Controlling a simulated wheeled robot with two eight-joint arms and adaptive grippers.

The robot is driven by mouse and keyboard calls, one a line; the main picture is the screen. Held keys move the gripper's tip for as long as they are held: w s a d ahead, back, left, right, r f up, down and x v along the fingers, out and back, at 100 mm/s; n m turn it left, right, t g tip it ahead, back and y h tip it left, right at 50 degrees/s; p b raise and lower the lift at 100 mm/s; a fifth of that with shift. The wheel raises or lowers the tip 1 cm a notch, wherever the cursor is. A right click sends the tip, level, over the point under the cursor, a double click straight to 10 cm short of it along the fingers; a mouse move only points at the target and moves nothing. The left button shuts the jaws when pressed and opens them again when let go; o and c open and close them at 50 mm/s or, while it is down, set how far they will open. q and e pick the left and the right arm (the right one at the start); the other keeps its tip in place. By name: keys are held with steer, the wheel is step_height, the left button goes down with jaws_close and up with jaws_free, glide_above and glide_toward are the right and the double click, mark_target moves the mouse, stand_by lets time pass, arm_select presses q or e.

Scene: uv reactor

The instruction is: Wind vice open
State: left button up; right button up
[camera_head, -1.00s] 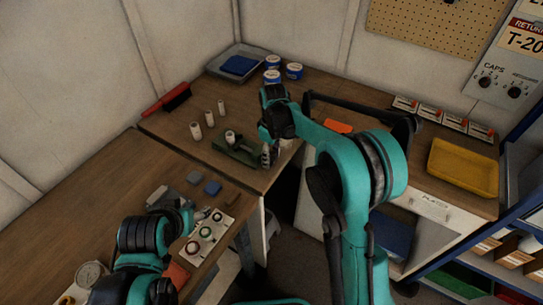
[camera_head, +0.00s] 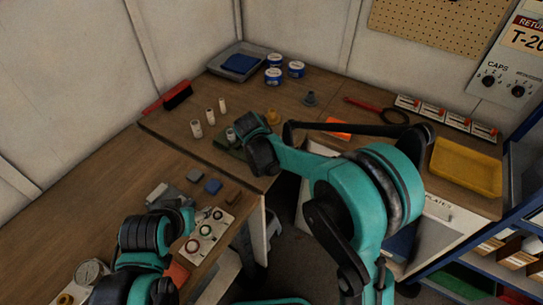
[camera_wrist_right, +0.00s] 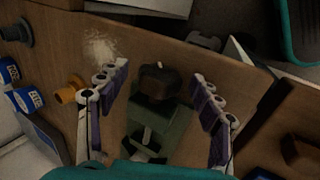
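The green vice (camera_wrist_right: 158,130) sits on the wooden bench in the right wrist view, with a dark rounded knob or handle (camera_wrist_right: 158,82) at its upper end. In the head view, only a dark green part of the vice (camera_head: 222,146) shows; my right wrist covers the rest. My right gripper (camera_wrist_right: 156,84) is open, its two fingers spread on either side of the vice's knob, with visible gaps. Its fingers are hidden in the head view. My left gripper (camera_head: 190,212) is over the front bench near the control panel; its fingers are unclear.
White cylinders (camera_head: 196,129) stand left of the vice. An orange-yellow part (camera_head: 273,117) is beyond it. Blue-and-white tins (camera_head: 273,76) and a grey tray (camera_head: 228,68) are at the back. A control panel (camera_head: 208,236) lies on the front bench. A yellow tray (camera_head: 466,167) is at right.

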steer(key=v, duration=1.2)
